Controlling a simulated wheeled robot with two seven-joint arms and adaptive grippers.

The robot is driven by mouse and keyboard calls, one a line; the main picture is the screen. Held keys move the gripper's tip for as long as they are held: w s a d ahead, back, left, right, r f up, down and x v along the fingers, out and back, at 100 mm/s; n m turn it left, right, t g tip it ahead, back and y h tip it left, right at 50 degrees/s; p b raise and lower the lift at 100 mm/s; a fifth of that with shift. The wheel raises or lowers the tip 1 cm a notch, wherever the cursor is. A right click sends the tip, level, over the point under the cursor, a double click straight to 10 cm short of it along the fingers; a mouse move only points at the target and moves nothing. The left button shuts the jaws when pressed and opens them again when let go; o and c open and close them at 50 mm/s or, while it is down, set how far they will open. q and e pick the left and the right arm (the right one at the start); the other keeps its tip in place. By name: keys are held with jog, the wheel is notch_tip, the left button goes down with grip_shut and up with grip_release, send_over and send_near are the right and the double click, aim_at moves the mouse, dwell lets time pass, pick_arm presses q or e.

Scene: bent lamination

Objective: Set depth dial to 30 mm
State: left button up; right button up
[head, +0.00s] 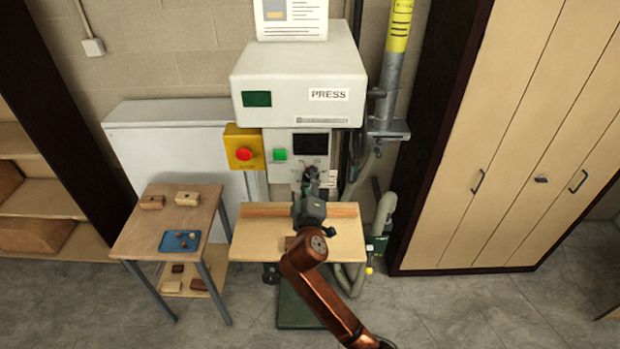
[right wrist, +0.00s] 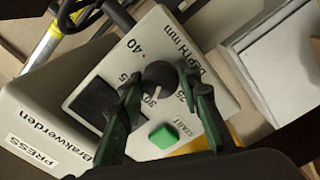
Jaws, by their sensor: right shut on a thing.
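The depth dial (right wrist: 160,76) is a round black knob on the light panel of the press, in the right wrist view. Around it are the printed words DEPTH mm and numbers including 40, 30 and 25. Its light pointer mark faces roughly toward the 30, but I cannot tell if it lines up exactly. My right gripper (right wrist: 160,88) is shut on the dial, one finger on each side. In the head view my right gripper (head: 311,178) is in front of the panel and hides the dial. My left gripper is not in view.
A green START button (right wrist: 163,137) and a dark screen (right wrist: 95,104) are close to the fingers. A red stop button (head: 244,154) is left of the panel. A wooden work table (head: 345,243) lies below my right arm. A side table (head: 150,240) with small blocks stands left.

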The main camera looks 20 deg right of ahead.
jog(key=shift+f, duration=0.15)
jog(key=o, duration=1.2)
jog(key=shift+c, duration=0.2)
jog(key=v, duration=1.2)
